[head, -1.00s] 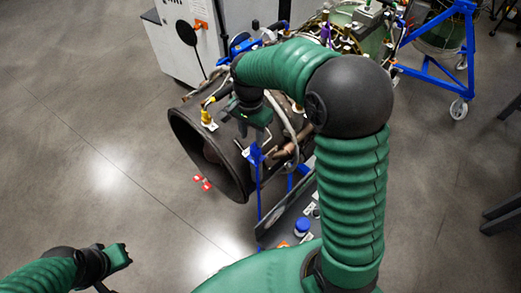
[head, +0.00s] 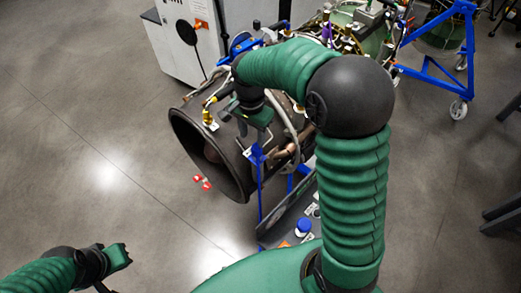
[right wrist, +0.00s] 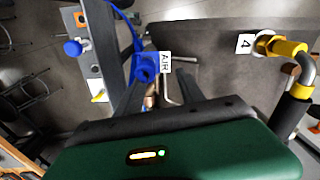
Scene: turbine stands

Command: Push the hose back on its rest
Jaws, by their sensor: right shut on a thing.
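My right gripper (head: 256,116) is beside the rim of the dark exhaust cone (head: 213,150), by a blue post (head: 258,170). The post's blue ring and a white AIR tag (right wrist: 165,62) show in the right wrist view. A thin grey bent tube (right wrist: 172,88) shows between the dark fingers there. My right gripper is shut on what I take to be the hose; its body mostly hides the held part. A pale hose (head: 287,118) curves along the engine just right of the gripper. My left gripper (head: 122,256) is low at the left, away from the engine; its jaw opening is unclear.
A yellow fitting with an elbow (right wrist: 288,48) stands near a tag marked 4 (right wrist: 245,43). A tray with a blue cap (head: 303,227) is below the engine. A white cabinet (head: 172,48) stands behind. Red items (head: 202,183) lie on the floor. Open floor lies at the left.

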